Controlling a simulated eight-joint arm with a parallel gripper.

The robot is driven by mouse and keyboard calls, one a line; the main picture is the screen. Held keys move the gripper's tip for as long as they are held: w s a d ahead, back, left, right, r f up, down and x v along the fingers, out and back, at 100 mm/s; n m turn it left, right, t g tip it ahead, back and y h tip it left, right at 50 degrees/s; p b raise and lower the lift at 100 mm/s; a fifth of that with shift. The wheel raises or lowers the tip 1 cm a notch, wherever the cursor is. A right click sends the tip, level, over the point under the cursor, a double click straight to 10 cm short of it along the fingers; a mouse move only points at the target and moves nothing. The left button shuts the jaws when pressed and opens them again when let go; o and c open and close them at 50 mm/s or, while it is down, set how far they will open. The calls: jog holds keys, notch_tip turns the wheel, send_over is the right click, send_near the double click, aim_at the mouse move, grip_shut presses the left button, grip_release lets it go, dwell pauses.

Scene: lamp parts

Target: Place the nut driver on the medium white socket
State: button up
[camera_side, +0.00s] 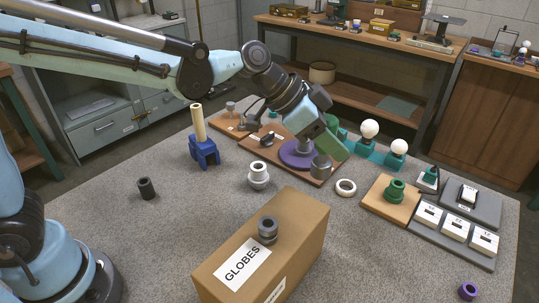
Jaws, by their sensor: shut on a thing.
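My gripper (318,140) is over the wooden board at the back middle, pointing down beside a purple disc (294,157). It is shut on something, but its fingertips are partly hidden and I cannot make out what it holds. A short grey cylinder (321,170) shows just below it; I cannot tell whether they touch. No nut driver is clearly recognisable. A white ring (346,187) lies to the right; I cannot tell which is the medium white socket.
A cardboard GLOBES box (304,238) with a grey ring piece on top stands in front. A blue stand (204,153) holds an upright tan tube. A dark cylinder (147,189) is at left. Bulbs and a green socket on a board (380,209) are at right. The table's left front is clear.

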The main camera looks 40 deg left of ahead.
jog(key=s+a+r+n, duration=0.1)
jog(key=s+a+r, duration=0.4)
jog(key=s+a, duration=0.15)
jog(key=w+a+f, duration=0.6)
jog(key=a+f, duration=0.3)
jog(key=f, duration=0.1)
jog(key=shift+w+a+f+t+y, duration=0.2)
jog(key=shift+f+t+y, duration=0.1)
jog(key=shift+t, duration=0.1)
jog(key=shift+f, duration=0.35)
jog(key=o, duration=1.1)
